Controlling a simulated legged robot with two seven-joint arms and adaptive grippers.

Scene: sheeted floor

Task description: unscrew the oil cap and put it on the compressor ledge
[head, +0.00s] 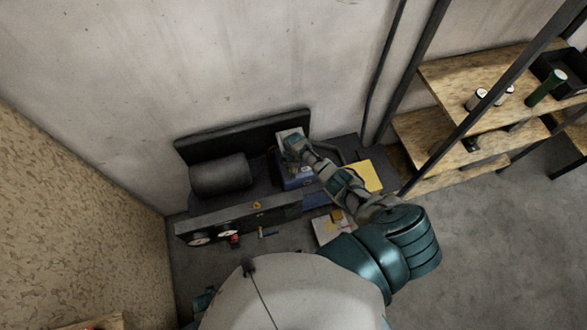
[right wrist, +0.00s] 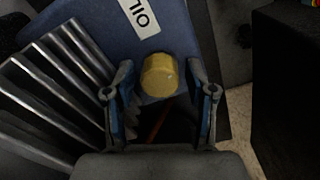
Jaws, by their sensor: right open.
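The yellow oil cap (right wrist: 159,74) sits on a blue housing (right wrist: 75,25) below a white label reading OIL. My right gripper (right wrist: 161,88) is open, with one finger on each side of the cap; I cannot tell whether they touch it. In the head view my right gripper (head: 294,147) is over the blue part (head: 297,183) of the compressor, and the cap is hidden. The compressor has a dark tank (head: 218,175) and a long dark ledge (head: 240,212) along its front. My left gripper is not in view.
Gauges (head: 199,239) and a red knob (head: 235,241) are on the compressor's front. A small orange item (head: 257,205) is at the ledge. Wooden shelves (head: 450,80) stand further right. The grey floor (head: 490,240) there is clear.

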